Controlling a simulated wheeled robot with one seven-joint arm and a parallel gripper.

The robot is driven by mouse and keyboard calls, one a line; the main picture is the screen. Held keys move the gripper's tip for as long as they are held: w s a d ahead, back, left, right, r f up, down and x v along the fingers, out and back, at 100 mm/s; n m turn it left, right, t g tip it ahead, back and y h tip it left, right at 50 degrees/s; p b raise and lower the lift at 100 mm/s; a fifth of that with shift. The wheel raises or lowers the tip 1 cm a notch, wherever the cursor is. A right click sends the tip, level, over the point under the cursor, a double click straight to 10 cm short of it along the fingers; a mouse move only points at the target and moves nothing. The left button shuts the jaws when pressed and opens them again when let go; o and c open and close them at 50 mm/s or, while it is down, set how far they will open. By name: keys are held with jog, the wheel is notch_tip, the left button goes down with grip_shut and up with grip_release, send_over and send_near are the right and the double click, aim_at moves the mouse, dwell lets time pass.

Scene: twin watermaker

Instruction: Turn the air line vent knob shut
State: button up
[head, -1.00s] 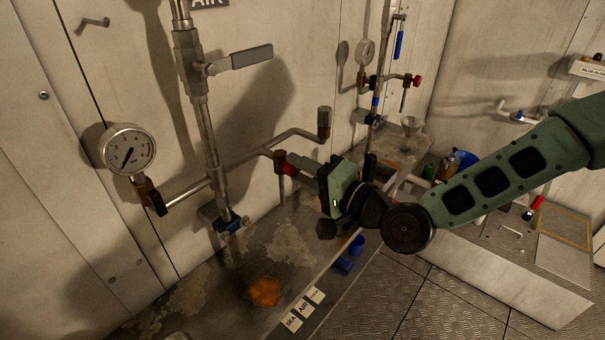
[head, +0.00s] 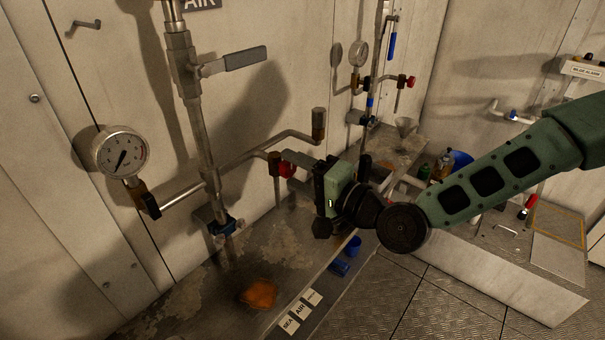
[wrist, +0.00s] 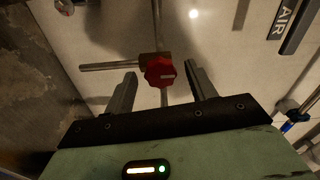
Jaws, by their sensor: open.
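The red vent knob (head: 287,169) sits on a brass valve body (head: 274,163) on the branch of the air line. The wrist view shows both fingers of my gripper (wrist: 160,80) apart, with a gap on each side of the knob. I cannot see either finger touching it.
A pressure gauge (head: 121,152) and a lever-handled valve (head: 245,58) are on the same pipework at left. A second pipe stand with another red knob (head: 410,82) is farther back.

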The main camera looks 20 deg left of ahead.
jog(key=p+v, duration=0.3)
jog(key=v, duration=1.4)
jog(key=shift+d, duration=0.2)
